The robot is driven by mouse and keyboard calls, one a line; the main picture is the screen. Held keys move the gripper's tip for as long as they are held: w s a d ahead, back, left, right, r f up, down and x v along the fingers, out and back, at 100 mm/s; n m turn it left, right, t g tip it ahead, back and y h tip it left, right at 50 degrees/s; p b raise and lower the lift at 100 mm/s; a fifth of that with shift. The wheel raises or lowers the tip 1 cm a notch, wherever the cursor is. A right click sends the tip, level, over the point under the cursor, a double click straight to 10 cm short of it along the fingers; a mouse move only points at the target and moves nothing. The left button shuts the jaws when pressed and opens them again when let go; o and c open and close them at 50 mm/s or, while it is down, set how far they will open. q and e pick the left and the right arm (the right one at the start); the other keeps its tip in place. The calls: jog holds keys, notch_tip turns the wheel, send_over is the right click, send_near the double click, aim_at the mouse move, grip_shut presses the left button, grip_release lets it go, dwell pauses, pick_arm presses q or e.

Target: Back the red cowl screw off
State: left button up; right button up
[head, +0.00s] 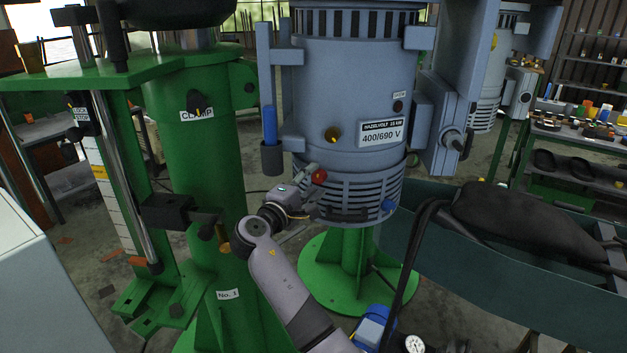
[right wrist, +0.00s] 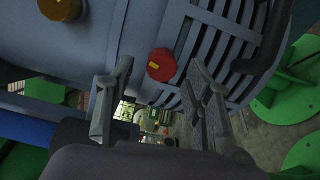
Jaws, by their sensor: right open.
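The red cowl screw (head: 319,176) sits on the lower part of the grey-blue motor (head: 345,90), at the left edge of its slotted cowl. In the right wrist view the red screw (right wrist: 161,65) is a round head with a yellow mark, near the slots. My right gripper (head: 303,184) is close to it. In the right wrist view its two fingers (right wrist: 157,82) are spread, one to each side of the screw head, with gaps showing; contact cannot be told. My left gripper is not in view.
A blue screw (head: 389,206) is on the cowl's right; an amber one (head: 333,135) is higher up. The green clamp column (head: 190,130) stands close on the left. A teal trough (head: 500,262) with a dark bag (head: 515,215) lies to the right.

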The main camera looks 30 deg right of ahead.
jog(key=v, duration=0.6)
jog(key=shift+s+a+r, duration=0.1)
jog(key=shift+a, duration=0.05)
